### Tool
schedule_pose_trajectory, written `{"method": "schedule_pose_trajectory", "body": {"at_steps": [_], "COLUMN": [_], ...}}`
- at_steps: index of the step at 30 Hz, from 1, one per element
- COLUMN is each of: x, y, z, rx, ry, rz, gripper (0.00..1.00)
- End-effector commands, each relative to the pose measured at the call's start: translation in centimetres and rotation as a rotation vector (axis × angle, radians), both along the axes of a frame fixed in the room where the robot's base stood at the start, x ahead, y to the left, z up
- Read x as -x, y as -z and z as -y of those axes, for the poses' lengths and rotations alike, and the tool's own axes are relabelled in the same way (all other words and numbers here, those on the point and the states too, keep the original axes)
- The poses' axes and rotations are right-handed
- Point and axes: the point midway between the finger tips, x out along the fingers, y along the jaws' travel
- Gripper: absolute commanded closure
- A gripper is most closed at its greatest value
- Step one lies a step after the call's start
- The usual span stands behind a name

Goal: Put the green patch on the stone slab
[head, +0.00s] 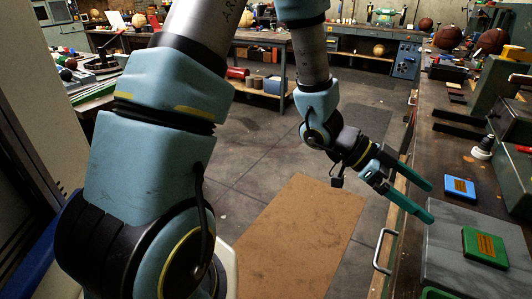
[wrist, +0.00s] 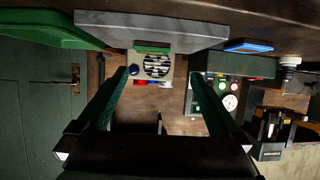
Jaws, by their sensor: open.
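The green patch (head: 485,247), with an orange-brown middle, lies flat on the grey stone slab (head: 440,240) at the right of the head view. In the wrist view, which looks upside down, the slab (wrist: 150,22) shows near the top with a green edge (wrist: 152,49) against it, likely the patch. My gripper (head: 429,201) is open and empty, its two green fingers reaching over the bench edge near the slab's far left corner. The fingers (wrist: 160,74) also show spread apart in the wrist view. Nothing is between them.
A blue patch (head: 460,187) lies on the dark bench (head: 428,130) just beyond the slab. A white and black knob-like thing (head: 484,147) and green machinery (head: 510,110) stand farther back. Another green object (head: 432,293) is cut off at the bottom. A metal handle (head: 383,250) sticks out below the bench edge.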

Motion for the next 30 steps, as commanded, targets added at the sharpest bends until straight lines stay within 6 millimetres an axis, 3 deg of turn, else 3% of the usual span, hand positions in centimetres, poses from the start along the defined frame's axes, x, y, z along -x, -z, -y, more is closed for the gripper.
{"method": "schedule_pose_trajectory", "body": {"at_steps": [2, 5, 6, 8, 9, 11, 12, 15, 18, 19, 21, 24, 30], "x": [-3.3, -10.2, -13.4, -17.9, -20.4, -23.1, -24.2, -24.2, -21.6, -20.6, -18.7, -16.8, -15.9], "y": [0.4, 1.1, 1.3, 1.4, 1.4, 1.2, 1.0, 0.3, -0.3, -0.4, -0.7, -1.0, -1.2], "z": [-0.5, -2.8, -4.6, -8.5, -11.5, -16.7, -20.4, -29.3, -35.1, -36.2, -37.8, -38.8, -39.0], "rx": [-0.045, -0.161, -0.222, -0.328, -0.403, -0.520, -0.600, -0.796, -0.938, -0.968, -1.021, -1.060, -1.076], "ry": [-0.115, -0.368, -0.492, -0.691, -0.823, -1.021, -1.151, -1.453, -1.661, -1.705, -1.779, -1.832, -1.848], "rz": [0.052, 0.142, 0.175, 0.207, 0.214, 0.201, 0.173, 0.034, -0.163, -0.223, -0.349, -0.474, -0.532], "gripper": [0.00, 0.00, 0.00, 0.00, 0.00, 0.00, 0.00, 0.00, 0.00, 0.00, 0.00, 0.00, 0.00]}}
